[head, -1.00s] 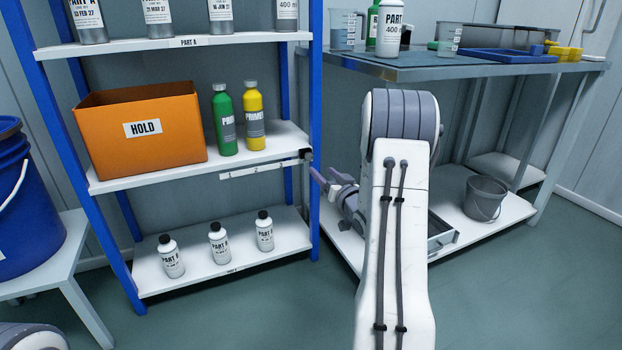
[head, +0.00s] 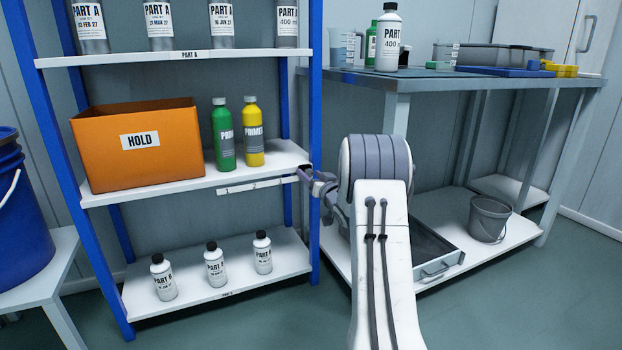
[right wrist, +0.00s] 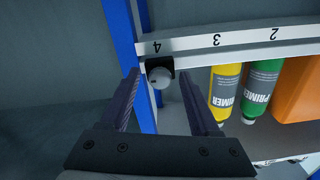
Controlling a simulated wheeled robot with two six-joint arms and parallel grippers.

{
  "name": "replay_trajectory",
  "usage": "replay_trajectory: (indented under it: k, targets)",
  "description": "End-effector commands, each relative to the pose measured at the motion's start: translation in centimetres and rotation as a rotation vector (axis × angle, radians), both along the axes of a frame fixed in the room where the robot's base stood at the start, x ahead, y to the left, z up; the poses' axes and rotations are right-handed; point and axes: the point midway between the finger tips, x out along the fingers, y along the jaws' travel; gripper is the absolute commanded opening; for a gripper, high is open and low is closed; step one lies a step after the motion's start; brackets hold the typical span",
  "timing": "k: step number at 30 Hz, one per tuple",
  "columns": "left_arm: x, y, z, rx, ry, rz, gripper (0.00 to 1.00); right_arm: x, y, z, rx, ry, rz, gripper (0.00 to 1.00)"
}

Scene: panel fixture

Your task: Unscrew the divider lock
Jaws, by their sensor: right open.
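The divider lock is a round grey knob (right wrist: 160,78) on a black bracket (right wrist: 160,64), at the end of the numbered rail near the "4" in the right wrist view. My right gripper (right wrist: 158,86) is open and empty, one finger on each side of the knob in that view. I cannot tell whether the tips reach around it or stop short. In the head view the right gripper (head: 312,182) is at the right end of the middle shelf's rail (head: 252,185), largely covering the lock. My left gripper is not in view.
A blue rack post (head: 316,120) stands close by the lock. Green (head: 224,135) and yellow (head: 253,132) primer bottles and an orange HOLD box (head: 140,145) stand on the middle shelf. A metal workbench (head: 397,86) is on the right.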

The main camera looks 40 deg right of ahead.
Motion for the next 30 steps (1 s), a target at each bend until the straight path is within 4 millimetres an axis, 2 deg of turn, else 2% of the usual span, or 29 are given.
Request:
replay_trajectory:
  k: [3,5,6,8,9,20,30]
  targets:
    - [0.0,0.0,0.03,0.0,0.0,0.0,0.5,-0.02,0.01,0.01,0.0,0.0,0.0,0.62]
    - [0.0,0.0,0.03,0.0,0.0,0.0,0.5,-0.02,0.01,0.02,0.0,0.0,0.0,0.43]
    - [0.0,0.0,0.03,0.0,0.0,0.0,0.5,-0.03,0.01,0.02,0.0,0.0,0.0,0.28]
    - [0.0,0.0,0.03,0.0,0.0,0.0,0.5,-0.03,0.0,0.02,0.0,0.0,0.0,0.05]
    - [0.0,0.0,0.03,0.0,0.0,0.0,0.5,-0.04,0.01,0.02,-0.001,0.0,0.0,0.0]
    - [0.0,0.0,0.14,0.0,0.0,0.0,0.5,-0.06,-0.01,0.05,-0.042,0.01,0.0,0.0]
    - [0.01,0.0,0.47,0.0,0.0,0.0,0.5,-0.07,0.0,0.08,-0.265,0.063,0.0,0.0]
